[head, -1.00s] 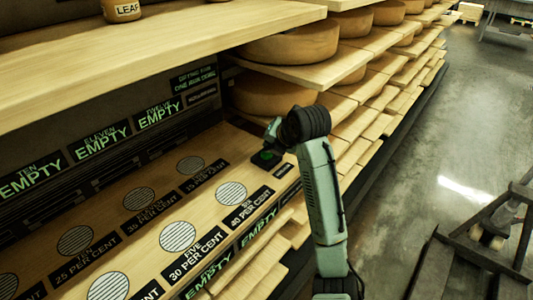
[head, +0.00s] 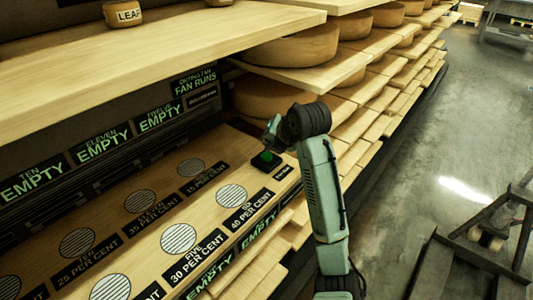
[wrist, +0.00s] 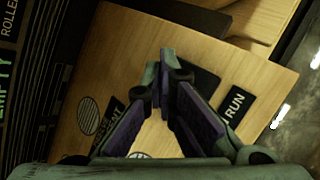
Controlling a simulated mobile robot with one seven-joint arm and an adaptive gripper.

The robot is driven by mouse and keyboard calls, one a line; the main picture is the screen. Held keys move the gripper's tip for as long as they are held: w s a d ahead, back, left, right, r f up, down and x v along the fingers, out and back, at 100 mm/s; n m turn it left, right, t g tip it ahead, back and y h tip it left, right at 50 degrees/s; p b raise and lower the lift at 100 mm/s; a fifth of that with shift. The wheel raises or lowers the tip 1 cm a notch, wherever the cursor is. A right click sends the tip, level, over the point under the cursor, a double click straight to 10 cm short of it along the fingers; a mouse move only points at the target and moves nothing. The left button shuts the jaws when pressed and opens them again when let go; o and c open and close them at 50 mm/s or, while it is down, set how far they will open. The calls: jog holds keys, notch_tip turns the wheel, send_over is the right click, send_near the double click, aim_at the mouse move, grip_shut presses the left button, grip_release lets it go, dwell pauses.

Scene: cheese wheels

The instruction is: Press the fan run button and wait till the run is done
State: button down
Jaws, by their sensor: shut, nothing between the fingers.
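The fan run button is a green cap on a black base (head: 267,160) at the right end of the lower wooden shelf. A black label (wrist: 235,107) reading RUN lies beside it in the wrist view. My gripper (head: 270,138) points down just over the button, fingers shut and empty. In the wrist view my gripper (wrist: 167,56) hides the cap and part of the black base (wrist: 200,82). I cannot tell whether the fingertips touch the cap. A dark sign (head: 194,82) on the back wall reads FAN RUNS in green.
The shelf (head: 215,150) carries round striped spots with per cent labels. Signs on the back panel (head: 98,145) read EMPTY. An upper board (head: 170,55) overhangs at left. Cheese wheels (head: 290,48) fill the racks behind. Open floor (head: 430,140) lies at right.

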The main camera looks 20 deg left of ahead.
aim_at(270, 155)
jog(key=shift+r+p, duration=1.7)
jog(key=shift+r, duration=0.8)
